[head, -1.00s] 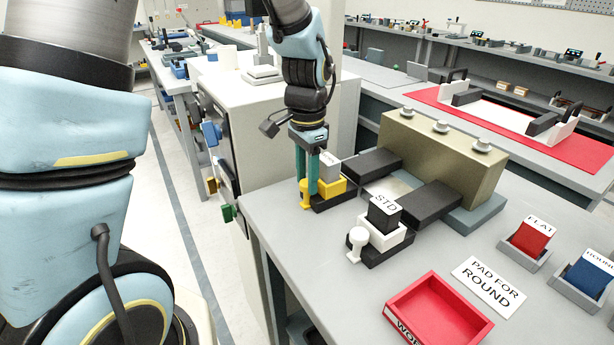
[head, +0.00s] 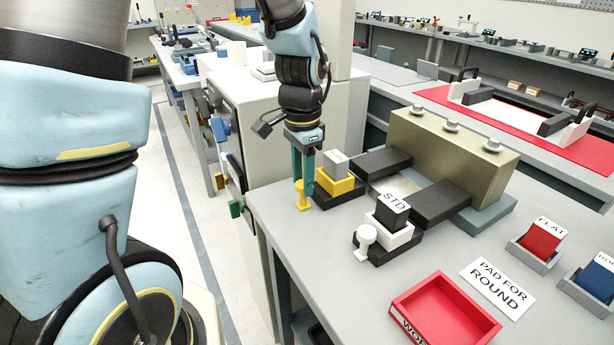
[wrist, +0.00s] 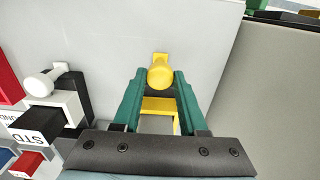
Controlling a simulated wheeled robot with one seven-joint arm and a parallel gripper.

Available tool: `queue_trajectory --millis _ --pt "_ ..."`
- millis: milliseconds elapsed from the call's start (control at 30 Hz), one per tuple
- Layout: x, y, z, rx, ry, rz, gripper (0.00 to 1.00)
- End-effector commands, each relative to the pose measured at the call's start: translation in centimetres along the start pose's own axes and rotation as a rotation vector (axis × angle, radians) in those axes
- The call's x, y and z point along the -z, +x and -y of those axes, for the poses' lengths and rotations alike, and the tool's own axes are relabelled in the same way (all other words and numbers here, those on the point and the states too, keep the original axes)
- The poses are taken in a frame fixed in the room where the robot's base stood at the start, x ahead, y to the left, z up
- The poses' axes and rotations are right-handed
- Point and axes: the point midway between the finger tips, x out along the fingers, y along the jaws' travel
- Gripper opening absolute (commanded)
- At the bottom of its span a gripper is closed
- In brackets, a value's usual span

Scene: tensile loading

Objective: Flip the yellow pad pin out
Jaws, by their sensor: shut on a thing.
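The yellow pad pin (head: 302,199) has a round head and stands at the left end of the yellow pad holder (head: 336,185). My gripper (head: 303,183) points down, its green fingers closed on the pin's two sides. The wrist view shows the round yellow head (wrist: 160,75) between the fingertips, with part of the yellow holder (wrist: 158,104) behind it. A grey pad (head: 336,163) stands upright in the yellow holder, which rests on a black base. Whether the pin's shaft still touches the holder is hidden by the fingers.
A white holder (head: 388,234) with a black STD pad and white pin stands to the right. A red tray (head: 446,308) is at the front. Red and blue pads stand in grey holders at right. A tan block (head: 450,150) stands behind. The bench's left edge is close to the pin.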

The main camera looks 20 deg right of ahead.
Motion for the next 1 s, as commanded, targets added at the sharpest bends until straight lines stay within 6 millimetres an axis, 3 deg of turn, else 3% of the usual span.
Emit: queue_trajectory --millis 33,300,667,1000 --pt "-0.4 0.1 0.0 -0.004 -0.002 0.010 0.44" --pt "-0.3 0.1 0.0 -0.003 -0.002 0.008 0.72" --pt "-0.2 -0.8 0.1 -0.001 -0.002 0.004 0.72" --pt "-0.1 -7.1 0.1 0.001 -0.003 0.001 0.72"
